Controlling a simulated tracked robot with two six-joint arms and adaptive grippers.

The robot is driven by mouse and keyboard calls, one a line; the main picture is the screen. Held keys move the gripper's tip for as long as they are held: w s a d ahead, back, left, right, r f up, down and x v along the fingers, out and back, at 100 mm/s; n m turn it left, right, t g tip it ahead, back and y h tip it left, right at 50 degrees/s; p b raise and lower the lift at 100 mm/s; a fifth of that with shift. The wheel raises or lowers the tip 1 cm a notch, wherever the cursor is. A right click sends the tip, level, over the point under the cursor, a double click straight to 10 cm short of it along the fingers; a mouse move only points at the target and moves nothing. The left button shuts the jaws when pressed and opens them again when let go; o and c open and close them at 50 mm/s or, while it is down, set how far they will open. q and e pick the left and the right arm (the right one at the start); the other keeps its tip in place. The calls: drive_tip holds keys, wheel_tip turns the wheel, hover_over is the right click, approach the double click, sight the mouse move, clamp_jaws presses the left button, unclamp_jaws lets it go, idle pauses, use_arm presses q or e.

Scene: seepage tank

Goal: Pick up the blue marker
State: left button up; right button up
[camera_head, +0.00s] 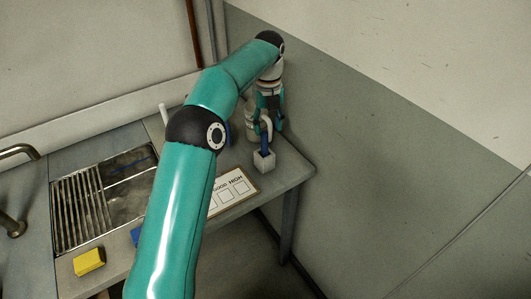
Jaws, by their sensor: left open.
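The blue marker (265,145) stands upright in a small white block (264,163) near the right end of the bench. My left gripper (268,118) is open and points down from above, at the upper part of the marker. I cannot tell whether its fingers are on either side of the marker or behind it. A pale curved shape beside the fingers is too small to make out. My right gripper is not in view.
A white card (237,188) with printed boxes lies in front of the block. A metal grate and basin (82,207), a yellow block (88,262) and a partly hidden blue item (136,236) are on the left. The grey wall (330,120) is close on the right.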

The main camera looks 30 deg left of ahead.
sight(267, 133)
use_arm(q)
wheel_tip(267, 133, down, 3)
drive_tip(key=shift+s+f, duration=0.1)
drive_tip(key=shift+s, duration=0.05)
drive_tip(key=shift+s+a+f, duration=0.15)
drive_tip(key=shift+f, duration=1.2)
drive_tip(key=shift+s+a+f, duration=0.1)
drive_tip(key=shift+a+f, duration=0.05)
drive_tip(key=shift+f, duration=1.2)
clamp_jaws()
